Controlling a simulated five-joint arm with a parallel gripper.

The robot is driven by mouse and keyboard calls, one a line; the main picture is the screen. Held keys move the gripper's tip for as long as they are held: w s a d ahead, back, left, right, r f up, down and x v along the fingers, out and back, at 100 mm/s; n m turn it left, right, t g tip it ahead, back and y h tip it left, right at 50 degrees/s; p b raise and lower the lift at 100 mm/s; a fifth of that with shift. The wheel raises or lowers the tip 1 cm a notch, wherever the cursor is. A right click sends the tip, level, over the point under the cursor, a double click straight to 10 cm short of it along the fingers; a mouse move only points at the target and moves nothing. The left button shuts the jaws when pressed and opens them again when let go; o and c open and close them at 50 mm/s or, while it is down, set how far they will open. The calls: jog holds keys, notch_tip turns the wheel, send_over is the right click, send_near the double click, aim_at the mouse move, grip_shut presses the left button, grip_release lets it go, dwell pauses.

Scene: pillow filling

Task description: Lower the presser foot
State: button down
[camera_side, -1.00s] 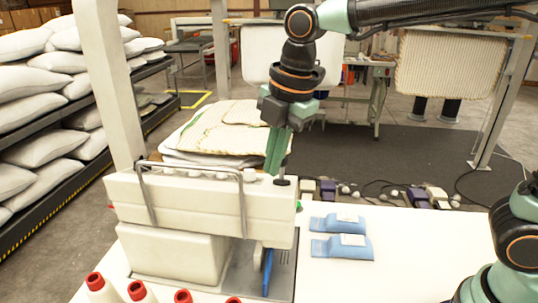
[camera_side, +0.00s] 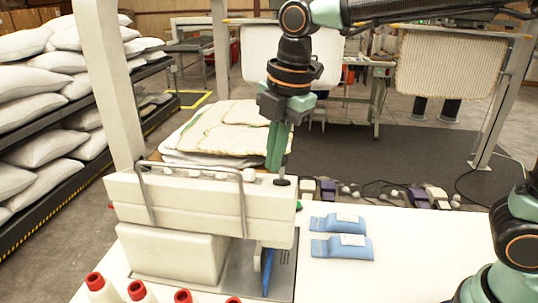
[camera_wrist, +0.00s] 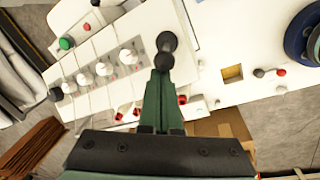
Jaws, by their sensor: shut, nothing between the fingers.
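The white sewing machine (camera_side: 200,207) stands on the table at the front left. Under the right end of its head is a narrow blue part (camera_side: 267,272), partly hidden; I cannot tell whether it is the presser foot. A black knob (camera_side: 281,182) stands on top of the head's right end. My gripper (camera_side: 274,164) is shut and empty, pointing down just above and beside this knob. In the wrist view, two black round ends (camera_wrist: 166,42) lie directly beyond my shut green fingertips (camera_wrist: 160,76); I cannot tell whether they touch.
A metal rail (camera_side: 190,172) rises along the machine's top, left of my gripper. Two blue pads (camera_side: 342,247) lie on the white table to its right. Red-tipped spools (camera_side: 140,291) stand in front.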

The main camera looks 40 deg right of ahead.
jog(key=shift+w+d, duration=0.1)
jog(key=shift+d, duration=0.05)
jog(key=shift+w+d+r, duration=0.2)
jog(key=shift+w+d, duration=0.3)
jog(key=shift+w, duration=0.05)
jog(key=shift+w+d, duration=0.7)
jog(key=shift+d, duration=0.05)
jog(key=shift+w+d, duration=0.1)
